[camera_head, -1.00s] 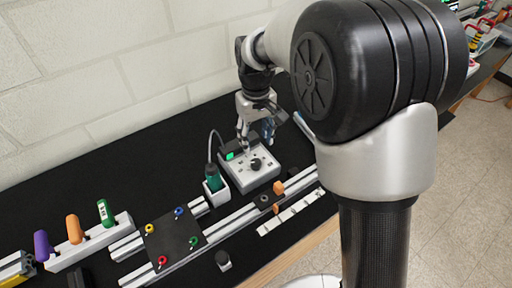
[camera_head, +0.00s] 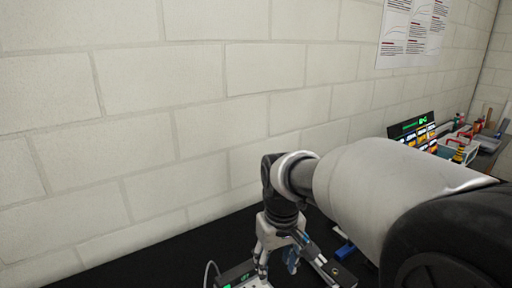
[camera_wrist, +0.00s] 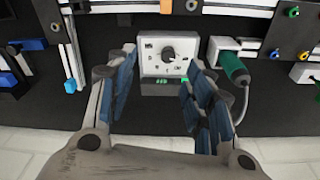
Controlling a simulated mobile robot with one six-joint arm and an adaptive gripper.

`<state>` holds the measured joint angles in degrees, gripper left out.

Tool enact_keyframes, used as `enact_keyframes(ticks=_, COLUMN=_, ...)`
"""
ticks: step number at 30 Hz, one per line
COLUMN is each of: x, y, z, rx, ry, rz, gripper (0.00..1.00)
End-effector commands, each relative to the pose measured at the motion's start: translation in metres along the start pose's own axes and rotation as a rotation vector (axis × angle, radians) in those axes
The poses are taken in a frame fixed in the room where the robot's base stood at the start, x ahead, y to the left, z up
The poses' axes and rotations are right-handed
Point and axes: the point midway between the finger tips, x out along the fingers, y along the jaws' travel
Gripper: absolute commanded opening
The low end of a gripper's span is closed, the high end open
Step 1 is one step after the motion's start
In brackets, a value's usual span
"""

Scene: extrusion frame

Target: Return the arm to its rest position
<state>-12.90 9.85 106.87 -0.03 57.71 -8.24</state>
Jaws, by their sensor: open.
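My gripper (camera_wrist: 158,95) is open and empty in the wrist view. Its two blue-padded fingers stand apart, with the dark bench top and a white control box (camera_wrist: 166,56) with a black knob showing between and beyond them. No contact with the box shows. In the head view my gripper (camera_head: 279,264) hangs near the bottom edge, above the black bench (camera_head: 150,262). Only a part of the control box with its green display (camera_head: 238,277) shows there, cut off by the frame edge.
Blue parts (camera_wrist: 33,44) lie at left. In the head view, a pale block wall (camera_head: 200,110) rises behind the bench, and a lit screen (camera_head: 412,130) stands at right.

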Motion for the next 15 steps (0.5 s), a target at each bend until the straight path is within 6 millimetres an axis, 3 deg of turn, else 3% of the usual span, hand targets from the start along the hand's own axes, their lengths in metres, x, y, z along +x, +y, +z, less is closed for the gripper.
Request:
enact_keyframes(ticks=1, x=-0.018, y=0.006, z=0.019, rx=0.032, ry=0.031, rz=0.007, gripper=0.48)
enact_keyframes(ticks=6, x=-0.054, y=0.018, z=0.084, rx=0.136, ry=0.114, rz=0.027, gripper=0.48)
enact_keyframes(ticks=10, x=-0.068, y=0.021, z=0.133, rx=0.213, ry=0.181, rz=0.044, gripper=0.48)
enact_keyframes(ticks=15, x=-0.069, y=0.019, z=0.188, rx=0.301, ry=0.252, rz=0.065, gripper=0.48)
